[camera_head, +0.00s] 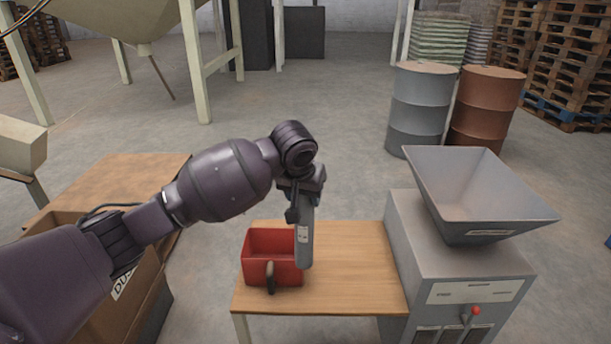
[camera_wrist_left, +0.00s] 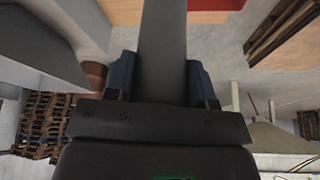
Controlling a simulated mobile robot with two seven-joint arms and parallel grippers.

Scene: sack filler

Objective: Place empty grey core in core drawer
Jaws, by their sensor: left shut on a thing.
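My left gripper (camera_head: 303,192) is shut on the grey core (camera_head: 304,240), which hangs below it, nearly upright. In the left wrist view the core (camera_wrist_left: 163,50) runs up between my blue fingers (camera_wrist_left: 162,78). A red open box with a dark handle on its front, seemingly the core drawer (camera_head: 258,272), stands on the small wooden table. The core overlaps the box's right side in the head view; I cannot tell whether it touches it. A red patch, likely the box (camera_wrist_left: 215,5), shows at the top of the wrist view. My right gripper is not in view.
The wooden table (camera_head: 352,265) is bare right of the red box. A cardboard box (camera_head: 150,305) stands at the left, below my arm. Two drums (camera_head: 420,105) stand behind.

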